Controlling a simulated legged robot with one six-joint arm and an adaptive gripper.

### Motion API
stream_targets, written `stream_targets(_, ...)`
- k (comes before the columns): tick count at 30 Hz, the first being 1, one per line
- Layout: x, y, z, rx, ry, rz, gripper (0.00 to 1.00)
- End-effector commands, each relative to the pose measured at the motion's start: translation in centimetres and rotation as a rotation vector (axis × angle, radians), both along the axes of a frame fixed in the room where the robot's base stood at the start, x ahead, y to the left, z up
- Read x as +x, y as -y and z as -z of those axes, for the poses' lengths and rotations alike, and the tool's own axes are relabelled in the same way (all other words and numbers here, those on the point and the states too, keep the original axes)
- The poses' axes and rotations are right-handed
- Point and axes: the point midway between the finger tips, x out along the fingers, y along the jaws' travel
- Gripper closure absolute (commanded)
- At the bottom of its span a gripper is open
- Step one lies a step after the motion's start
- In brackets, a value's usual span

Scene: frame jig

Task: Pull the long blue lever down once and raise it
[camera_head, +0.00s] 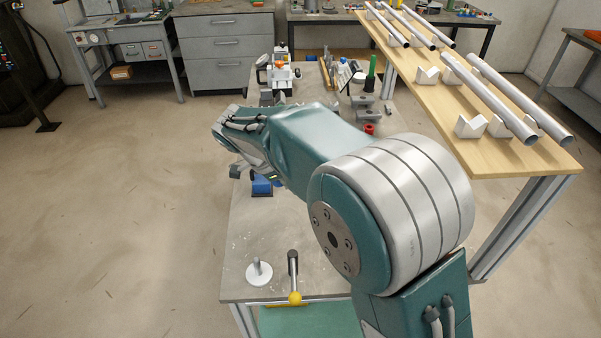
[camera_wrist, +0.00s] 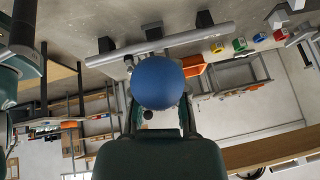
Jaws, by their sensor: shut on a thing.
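A round blue knob (camera_wrist: 157,82), which looks like the end of the blue lever, sits between the fingers of my gripper (camera_wrist: 158,100) in the wrist view. My gripper is shut on it. The lever's shaft behind the knob is hidden. In the head view my gripper (camera_head: 240,171) is over the left edge of the grey bench, partly covered by my wrist. A small blue part (camera_head: 262,187) shows on the bench just below my wrist. I cannot tell whether it belongs to the lever.
A short lever with a yellow knob (camera_head: 295,298) and a white round-based post (camera_head: 259,272) stand at the bench's near end. A wooden table (camera_head: 490,150) with grey tubes is at the right. A red ring (camera_head: 369,129) and a green post (camera_head: 371,74) stand beyond my arm.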

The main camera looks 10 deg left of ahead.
Motion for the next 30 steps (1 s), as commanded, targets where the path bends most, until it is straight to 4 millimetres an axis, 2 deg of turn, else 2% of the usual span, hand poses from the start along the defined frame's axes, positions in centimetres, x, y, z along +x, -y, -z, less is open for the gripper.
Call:
stream_targets(18,0.21,-0.53,0.59,-0.033,0.019,-0.007,1.0)
stream_targets(19,0.2,-0.54,0.58,-0.033,0.019,-0.007,0.72)
stream_targets(21,0.19,-0.52,0.59,-0.034,0.018,-0.006,0.46)
stream_targets(30,0.05,-0.27,0.68,-0.037,0.012,-0.002,0.46)
